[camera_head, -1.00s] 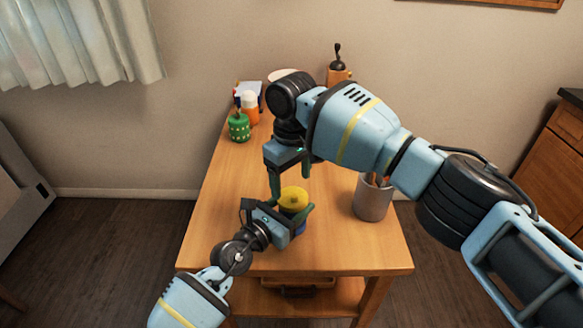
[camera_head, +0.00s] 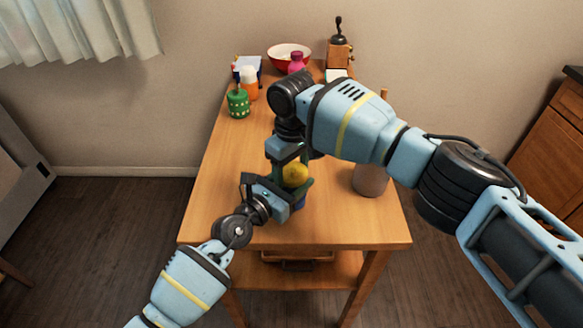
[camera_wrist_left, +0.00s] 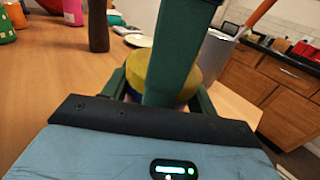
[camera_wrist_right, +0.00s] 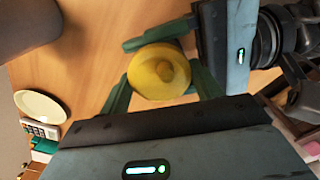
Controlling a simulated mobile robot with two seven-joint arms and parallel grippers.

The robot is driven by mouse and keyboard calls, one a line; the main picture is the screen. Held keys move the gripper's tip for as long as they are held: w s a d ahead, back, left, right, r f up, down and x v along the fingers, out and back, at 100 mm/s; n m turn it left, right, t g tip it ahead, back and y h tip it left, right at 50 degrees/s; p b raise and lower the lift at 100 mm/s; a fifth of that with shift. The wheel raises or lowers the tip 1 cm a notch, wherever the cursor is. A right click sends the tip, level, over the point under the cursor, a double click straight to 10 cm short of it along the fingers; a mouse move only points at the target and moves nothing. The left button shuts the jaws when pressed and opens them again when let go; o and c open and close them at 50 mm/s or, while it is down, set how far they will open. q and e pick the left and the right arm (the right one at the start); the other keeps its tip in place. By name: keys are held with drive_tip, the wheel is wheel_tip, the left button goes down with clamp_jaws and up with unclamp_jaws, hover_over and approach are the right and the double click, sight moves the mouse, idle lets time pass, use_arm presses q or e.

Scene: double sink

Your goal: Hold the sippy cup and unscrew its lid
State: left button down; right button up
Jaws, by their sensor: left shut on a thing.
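The sippy cup has a round yellow lid (camera_head: 295,173) and a blue body (camera_head: 299,202), mostly hidden by the grippers. It stands near the front of the wooden table. My left gripper (camera_head: 294,190) is shut around the cup below the lid; its fingers flank the cup in the left wrist view (camera_wrist_left: 165,95). My right gripper (camera_head: 290,170) points down from above. In the right wrist view its open fingers (camera_wrist_right: 160,82) lie on either side of the lid (camera_wrist_right: 157,72), with a small gap at the left finger. One right finger hides part of the lid in the left wrist view.
A grey utensil holder (camera_head: 370,179) stands right of the cup, close under my right arm. A green cup (camera_head: 238,103), an orange bottle (camera_head: 250,88), a red bowl (camera_head: 290,57) and a coffee grinder (camera_head: 340,52) stand at the back. The table's left front (camera_head: 215,215) is clear.

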drive_tip(key=n, duration=0.2)
drive_tip(key=shift+s+a+n, duration=0.1)
drive_tip(key=shift+a+n, duration=0.05)
drive_tip(key=shift+n, duration=0.15)
drive_tip(key=shift+c, duration=0.3)
drive_tip(key=n, duration=0.4)
drive_tip(key=shift+s, duration=0.1)
drive_tip(key=o, duration=1.1)
drive_tip(key=shift+r, duration=2.4)
drive_tip(key=c, duration=0.3)
drive_tip(key=m, duration=0.1)
drive_tip(key=r+m, duration=0.1)
drive_tip(key=m, duration=0.1)
drive_tip(key=shift+r, duration=0.3)
drive_tip(key=shift+r+m, duration=0.4)
drive_tip(key=shift+m, duration=0.5)
drive_tip(key=shift+r+m, duration=0.4)
drive_tip(key=shift+m, duration=0.5)
